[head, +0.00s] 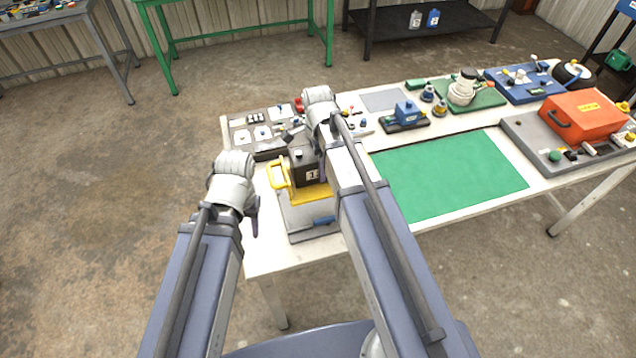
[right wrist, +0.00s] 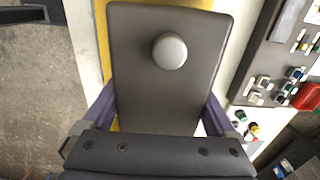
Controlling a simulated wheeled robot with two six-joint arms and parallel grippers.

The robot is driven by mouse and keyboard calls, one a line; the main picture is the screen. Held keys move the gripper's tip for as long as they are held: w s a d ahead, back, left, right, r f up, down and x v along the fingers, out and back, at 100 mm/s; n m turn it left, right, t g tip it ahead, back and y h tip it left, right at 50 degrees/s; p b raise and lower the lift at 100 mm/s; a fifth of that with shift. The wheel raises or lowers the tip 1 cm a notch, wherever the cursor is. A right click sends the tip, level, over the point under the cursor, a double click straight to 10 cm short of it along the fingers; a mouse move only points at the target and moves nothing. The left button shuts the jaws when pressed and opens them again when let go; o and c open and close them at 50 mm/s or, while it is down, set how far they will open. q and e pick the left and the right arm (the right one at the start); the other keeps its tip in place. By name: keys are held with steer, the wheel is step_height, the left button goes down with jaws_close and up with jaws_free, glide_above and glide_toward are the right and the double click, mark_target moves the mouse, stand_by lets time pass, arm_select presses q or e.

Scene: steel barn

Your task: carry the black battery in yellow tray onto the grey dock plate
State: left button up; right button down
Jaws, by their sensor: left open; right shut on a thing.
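The black battery (head: 306,172) stands upright in the yellow tray (head: 278,176), at the near left end of the white table in the head view. My right gripper (right wrist: 165,112) is shut on the battery, with one finger on each side; the battery's top and round pale knob show in the right wrist view. A grey plate with a blue part (head: 298,222), likely the dock plate, lies directly below the tray. I cannot tell whether the tray rests on it or hangs just above. My right arm hides the right side. My left gripper (head: 253,216) is open and empty, left of the tray.
A green mat (head: 450,175) lies bare on the table's middle. A grey parts panel (head: 262,132) is behind the battery. A flat grey sheet (head: 382,99) and a blue device (head: 408,113) are further back. An orange case (head: 583,115) stands at the right.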

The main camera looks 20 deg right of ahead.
arm_select(q)
steer(key=shift+f+b, duration=4.7)
steer(key=shift+f, duration=0.2)
arm_select(e)
steer(key=shift+f, duration=4.85)
arm_select(q)
steer(key=shift+f, duration=0.1)
arm_select(e)
steer(key=shift+f, duration=0.15)
jaws_free()
step_height(320, 180, up, 12)
steer(key=p, duration=1.2)
steer(key=shift+r, duration=0.2)
arm_select(q)
step_height(320, 180, up, 12)
